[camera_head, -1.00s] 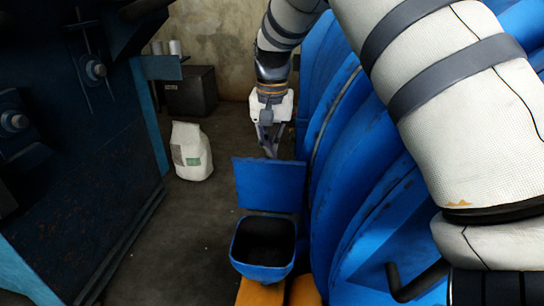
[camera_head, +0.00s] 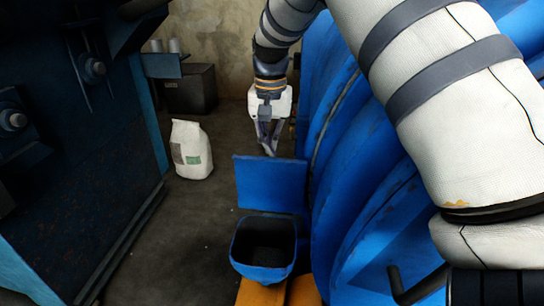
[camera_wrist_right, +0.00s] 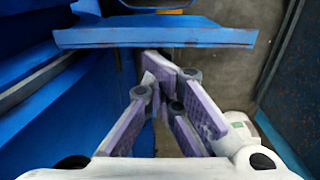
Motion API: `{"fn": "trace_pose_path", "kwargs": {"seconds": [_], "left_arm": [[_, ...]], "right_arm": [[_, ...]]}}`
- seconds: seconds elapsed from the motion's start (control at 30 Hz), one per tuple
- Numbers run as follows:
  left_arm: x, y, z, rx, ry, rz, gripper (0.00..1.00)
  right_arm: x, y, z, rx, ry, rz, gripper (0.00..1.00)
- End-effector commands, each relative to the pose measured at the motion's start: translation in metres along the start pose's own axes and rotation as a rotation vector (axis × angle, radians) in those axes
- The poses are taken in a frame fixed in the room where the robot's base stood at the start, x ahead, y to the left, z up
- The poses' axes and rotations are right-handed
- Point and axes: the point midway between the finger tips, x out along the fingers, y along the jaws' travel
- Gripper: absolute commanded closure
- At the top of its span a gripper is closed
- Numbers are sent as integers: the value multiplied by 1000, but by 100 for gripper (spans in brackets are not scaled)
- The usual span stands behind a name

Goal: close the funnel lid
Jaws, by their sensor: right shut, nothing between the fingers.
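The blue funnel lid (camera_head: 270,184) stands open and upright at the far edge of the blue funnel (camera_head: 264,262), whose dark inside is uncovered. In the right wrist view the lid (camera_wrist_right: 155,37) shows as a blue plate across the top. My right gripper (camera_head: 270,150) is shut and empty, just behind the top edge of the lid. In the right wrist view its fingertips (camera_wrist_right: 165,66) are close to the lid; whether they touch it I cannot tell. My left gripper is not in view.
The large blue ribbed drum (camera_head: 345,160) stands close on the right of the funnel. A dark blue machine (camera_head: 75,150) fills the left side. Floor between is clear.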

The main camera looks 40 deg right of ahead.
Motion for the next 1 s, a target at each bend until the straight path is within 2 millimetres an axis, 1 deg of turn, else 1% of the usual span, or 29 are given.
{"fn": "trace_pose_path", "kwargs": {"seconds": [0.03,0.3,0.63,1.0], "left_arm": [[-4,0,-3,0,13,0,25],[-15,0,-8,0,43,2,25],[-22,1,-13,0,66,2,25],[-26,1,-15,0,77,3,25]], "right_arm": [[-11,0,-1,0,9,-6,79],[-42,0,-4,-1,20,-11,79],[-74,0,-7,0,25,-11,79],[-107,-1,-9,0,25,-11,79]]}}
